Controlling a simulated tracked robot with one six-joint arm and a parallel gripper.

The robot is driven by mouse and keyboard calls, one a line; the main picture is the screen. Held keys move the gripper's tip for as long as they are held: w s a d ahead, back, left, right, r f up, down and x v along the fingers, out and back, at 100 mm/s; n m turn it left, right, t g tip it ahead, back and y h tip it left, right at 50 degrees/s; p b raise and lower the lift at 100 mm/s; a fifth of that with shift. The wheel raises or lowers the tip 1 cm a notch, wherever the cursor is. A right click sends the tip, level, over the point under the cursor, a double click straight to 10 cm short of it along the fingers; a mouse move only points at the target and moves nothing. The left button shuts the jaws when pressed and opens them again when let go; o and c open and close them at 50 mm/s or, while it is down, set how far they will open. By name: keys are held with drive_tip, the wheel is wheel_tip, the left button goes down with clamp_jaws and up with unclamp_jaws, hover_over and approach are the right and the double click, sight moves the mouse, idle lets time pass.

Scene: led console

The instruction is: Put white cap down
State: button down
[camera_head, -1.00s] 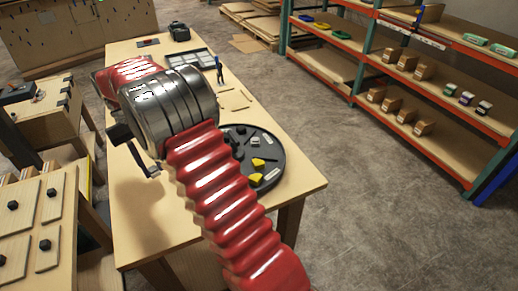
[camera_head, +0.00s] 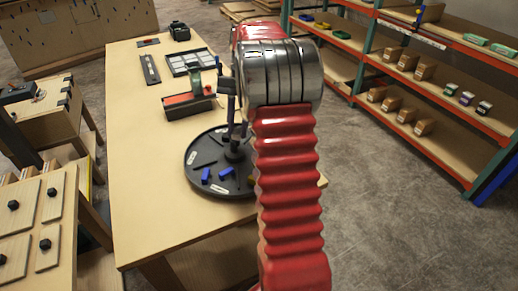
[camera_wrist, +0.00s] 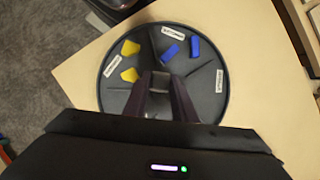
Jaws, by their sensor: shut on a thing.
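A round dark sorting tray (camera_head: 192,158) lies on the wooden table, and it also shows in the wrist view (camera_wrist: 112,100). Thin ridges divide it, and white labels mark its sections. My gripper (camera_wrist: 160,84) is over about the middle of the tray. Two yellow pieces (camera_wrist: 130,48) lie in a section to the left in the wrist view, and two blue pieces (camera_wrist: 171,52) lie in another.
A red-topped box (camera_head: 189,104) and a compartment tray (camera_head: 190,62) stand behind the round tray on the table (camera_head: 140,180). The table's left side is clear. Shelves with small boxes (camera_head: 410,125) stand at the right.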

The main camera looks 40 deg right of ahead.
drive_tip(key=s+d+m+t+h, duration=0.2)
drive_tip(key=d+m, duration=0.3)
drive_tip(key=m, duration=0.7)
drive_tip(key=s+d+f+m+t+h, duration=0.1)
drive_tip(key=d+m+t, duration=0.3)
drive_tip(key=m, duration=0.8)
drive_tip(key=shift+s+d+m+t+h, duration=0.35)
drive_tip(key=shift+s+d, duration=0.3)
drive_tip(key=shift+d, duration=0.5)
drive_tip(key=shift+f, duration=0.15)
drive_tip(key=shift+f, duration=3.1)
drive_tip(key=shift+f, duration=1.85)
drive_tip(key=shift+f, duration=0.1)
